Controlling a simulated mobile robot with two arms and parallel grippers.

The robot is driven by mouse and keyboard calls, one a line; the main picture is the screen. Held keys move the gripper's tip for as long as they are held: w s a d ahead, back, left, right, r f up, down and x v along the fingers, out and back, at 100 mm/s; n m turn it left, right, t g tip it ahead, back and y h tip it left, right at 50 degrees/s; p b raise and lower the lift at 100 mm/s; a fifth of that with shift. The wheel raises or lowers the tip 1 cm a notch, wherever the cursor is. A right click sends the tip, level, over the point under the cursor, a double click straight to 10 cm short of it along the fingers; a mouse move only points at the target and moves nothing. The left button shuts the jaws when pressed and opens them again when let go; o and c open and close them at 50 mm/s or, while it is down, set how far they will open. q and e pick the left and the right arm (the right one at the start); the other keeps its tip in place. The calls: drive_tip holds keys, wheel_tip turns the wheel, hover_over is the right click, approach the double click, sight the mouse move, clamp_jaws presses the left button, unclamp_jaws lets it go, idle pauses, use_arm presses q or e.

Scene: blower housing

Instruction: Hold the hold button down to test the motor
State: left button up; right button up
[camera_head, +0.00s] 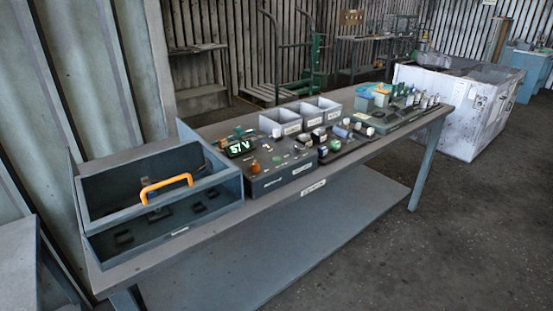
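A dark control box (262,186) stands on the long grey workbench, left of the middle. A lit green display (240,148) at its top left appears to read "57 V". An orange knob-like part (255,167) and a small green part (276,159) are on its top. I cannot tell which control is the hold button; the labels are too small to read. Neither of my grippers is in view, and nothing touches the box.
A grey open housing (215,192) with an orange handle (166,187) is left of the box. Grey bins (280,122) stand behind it. Several small parts lie to the right on the workbench (330,175). A white crate (440,95) is beyond; floor at front right is clear.

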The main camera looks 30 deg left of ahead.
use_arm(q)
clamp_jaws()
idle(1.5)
